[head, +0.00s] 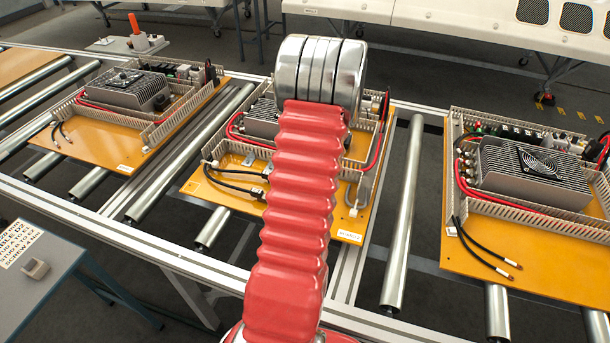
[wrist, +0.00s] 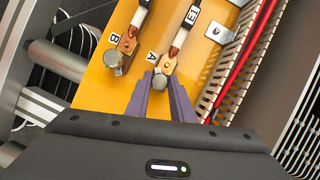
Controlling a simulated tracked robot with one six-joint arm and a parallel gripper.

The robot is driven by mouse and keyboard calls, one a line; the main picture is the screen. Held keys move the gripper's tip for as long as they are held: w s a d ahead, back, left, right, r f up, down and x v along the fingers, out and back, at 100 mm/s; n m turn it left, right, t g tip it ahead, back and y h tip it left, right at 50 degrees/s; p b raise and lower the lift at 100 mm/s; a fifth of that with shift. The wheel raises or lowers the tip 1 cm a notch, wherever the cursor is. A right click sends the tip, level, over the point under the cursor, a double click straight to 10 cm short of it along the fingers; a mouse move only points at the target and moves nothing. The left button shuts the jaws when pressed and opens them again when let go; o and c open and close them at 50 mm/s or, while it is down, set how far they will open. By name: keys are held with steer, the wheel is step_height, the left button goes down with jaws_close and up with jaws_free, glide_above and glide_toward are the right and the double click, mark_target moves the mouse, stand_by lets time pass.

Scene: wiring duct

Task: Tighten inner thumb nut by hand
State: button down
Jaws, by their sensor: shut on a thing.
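In the wrist view my gripper (wrist: 161,85) has its purple fingers on either side of a silvery thumb nut (wrist: 160,80) beside the letter A. The fingers are closed on this nut, at the copper lug (wrist: 165,64) of a black cable with a white marker. A second thumb nut (wrist: 113,58), beside the letter B, sits to the left on another copper lug (wrist: 128,43), clear of the fingers. The nuts stand on an orange panel, which also shows in the head view (head: 222,196). In the head view my red-sleeved arm hides the gripper and nuts.
A slotted wiring duct (wrist: 233,68) with red cable runs just right of my fingers. Similar panels stand left (head: 88,150) and right (head: 480,255) on the roller conveyor. A bare roller (head: 403,220) lies between the middle and right panels.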

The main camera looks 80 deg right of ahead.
steer(key=m+h, duration=0.1)
steer(key=m, duration=0.1)
steer(key=m+h, duration=0.1)
steer(key=m, duration=0.2)
steer(key=shift+a+r+m, duration=0.1)
steer(key=shift+r+m, duration=0.05)
steer(key=shift+m, duration=0.15)
steer(key=m+h, duration=0.1)
steer(key=m, duration=0.2)
steer(key=m+g+h, duration=0.1)
steer(key=m, duration=0.2)
steer(key=shift+w+a, duration=0.1)
steer(key=shift+a, duration=0.05)
steer(key=c, duration=1.5)
jaws_free()
steer(key=shift+c, duration=0.2)
steer(key=shift+a, duration=0.1)
steer(key=v, duration=1.3)
steer(key=shift+a+r, duration=0.25)
